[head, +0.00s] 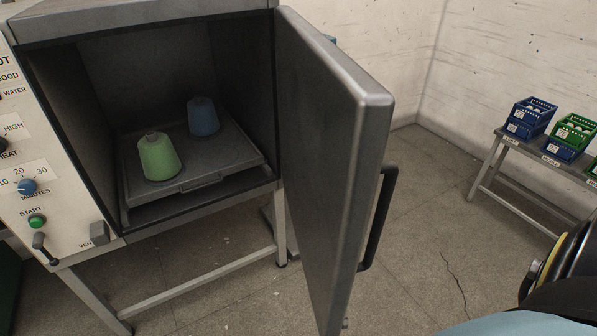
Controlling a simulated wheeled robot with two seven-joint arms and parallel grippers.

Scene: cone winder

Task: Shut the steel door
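The steel door (330,150) of the cabinet stands wide open, hinged at the right side of the cabinet opening and swung out toward me. Its dark bar handle (379,220) is on the outer face, on the right in the head view. The steel cabinet (144,18) is open at the front. Inside it, a green cone (158,157) and a blue cone (203,117) stand upright on a grey tray (225,167). Part of my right arm shows at the lower right, apart from the door. Neither of my grippers is in view.
A control panel (25,150) with knobs and a green start button is on the cabinet's left. A low bench (540,155) with blue and green crates (531,116) stands by the right wall. The floor (435,225) between door and bench is clear.

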